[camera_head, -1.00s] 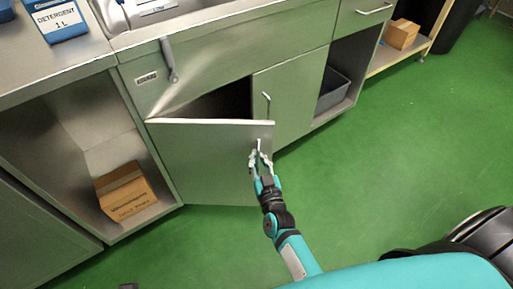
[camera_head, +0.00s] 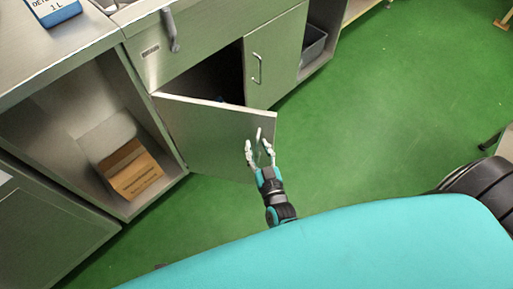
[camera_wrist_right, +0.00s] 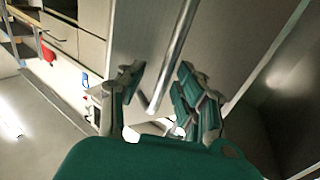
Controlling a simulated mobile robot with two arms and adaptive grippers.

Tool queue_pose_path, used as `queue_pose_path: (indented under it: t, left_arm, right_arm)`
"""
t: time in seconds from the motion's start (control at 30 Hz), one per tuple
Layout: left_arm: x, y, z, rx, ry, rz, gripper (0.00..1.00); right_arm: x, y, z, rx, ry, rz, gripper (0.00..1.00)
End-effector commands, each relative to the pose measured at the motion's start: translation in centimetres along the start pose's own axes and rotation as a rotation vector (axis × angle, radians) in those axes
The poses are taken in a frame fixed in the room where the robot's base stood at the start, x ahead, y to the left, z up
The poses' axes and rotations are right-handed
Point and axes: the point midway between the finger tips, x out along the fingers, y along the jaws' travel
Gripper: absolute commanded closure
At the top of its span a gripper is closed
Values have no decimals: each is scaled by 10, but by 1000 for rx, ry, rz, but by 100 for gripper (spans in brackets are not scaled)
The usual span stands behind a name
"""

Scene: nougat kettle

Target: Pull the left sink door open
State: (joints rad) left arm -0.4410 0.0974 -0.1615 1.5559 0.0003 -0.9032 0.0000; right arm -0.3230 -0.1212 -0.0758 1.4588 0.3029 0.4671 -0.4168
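The left sink door (camera_head: 215,135) is a grey metal panel under the sink counter. It stands partly open, swung outward from its left side, with a dark gap behind it. Its bar handle (camera_head: 259,134) is near the free right edge. My right gripper (camera_head: 257,148) is at that handle, with its fingers apart on either side of the bar. In the right wrist view the handle bar (camera_wrist_right: 172,58) runs down between the separated fingers, and I see no firm grip on it. My left gripper is not in view.
The closed right sink door (camera_head: 275,60) is beside the opening. An open shelf bay at the left holds a cardboard box (camera_head: 130,170). A grey bin (camera_head: 313,44) stands in the bay at right. The green floor (camera_head: 370,130) in front of the door is clear.

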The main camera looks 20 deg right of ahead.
Motion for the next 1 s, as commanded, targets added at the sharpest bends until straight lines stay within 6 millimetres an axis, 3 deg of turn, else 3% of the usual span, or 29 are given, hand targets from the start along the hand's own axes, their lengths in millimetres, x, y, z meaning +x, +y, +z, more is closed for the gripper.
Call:
queue_pose_path:
  t: [0.27,0.7,1.0]
  left_arm:
    - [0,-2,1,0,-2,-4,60]
    - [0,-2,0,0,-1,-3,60]
    - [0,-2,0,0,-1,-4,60]
  right_arm:
    - [-7,-2,1,2,-2,-3,66]
    - [-90,0,2,2,-7,-6,66]
    - [-115,2,1,3,-3,-6,66]
